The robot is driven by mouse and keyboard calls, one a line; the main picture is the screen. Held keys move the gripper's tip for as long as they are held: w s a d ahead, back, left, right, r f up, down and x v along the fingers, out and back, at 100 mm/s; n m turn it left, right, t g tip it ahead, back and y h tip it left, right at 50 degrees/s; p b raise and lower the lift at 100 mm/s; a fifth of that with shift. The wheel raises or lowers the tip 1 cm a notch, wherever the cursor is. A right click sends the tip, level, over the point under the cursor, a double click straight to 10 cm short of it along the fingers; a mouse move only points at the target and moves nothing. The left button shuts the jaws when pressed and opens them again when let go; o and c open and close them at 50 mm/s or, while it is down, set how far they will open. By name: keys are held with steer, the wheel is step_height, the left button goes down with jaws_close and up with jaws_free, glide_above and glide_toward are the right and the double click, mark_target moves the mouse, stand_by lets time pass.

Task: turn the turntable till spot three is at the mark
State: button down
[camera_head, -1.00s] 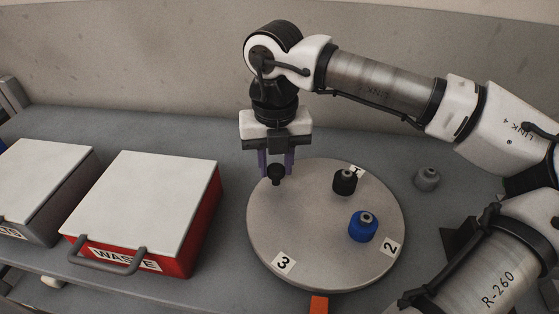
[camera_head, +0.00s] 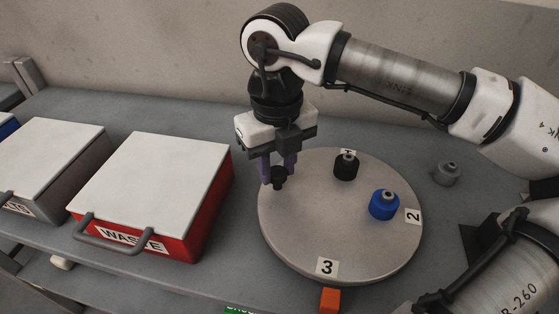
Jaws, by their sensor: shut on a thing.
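The round grey turntable (camera_head: 310,220) lies on the bench, with number labels at its edge. The label 3 (camera_head: 327,267) is at the near edge, just above and slightly left of the orange mark (camera_head: 330,299). The label 2 (camera_head: 413,216) is at the right edge. The label 1 (camera_head: 347,152) is at the far side, partly hidden by a black compressor part (camera_head: 346,166). A blue part (camera_head: 384,205) sits near label 2. My gripper (camera_head: 278,174) is shut on the dark turntable knob (camera_head: 279,180) at the left edge.
A red waste box (camera_head: 190,225) with a white lid (camera_head: 152,183) and front handle stands left of the turntable. A grey box (camera_head: 50,165) is farther left. A loose grey part (camera_head: 447,173) sits on the bench at the right, near my arm.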

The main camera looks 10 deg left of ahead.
steer(key=shift+s+n, duration=0.2)
steer(key=shift+n, duration=0.1)
stand_by(0.4)
steer(key=c, duration=1.1)
jaws_free()
steer(key=shift+o, duration=0.2)
steer(key=shift+r, duration=0.1)
step_height(320, 180, up, 14)
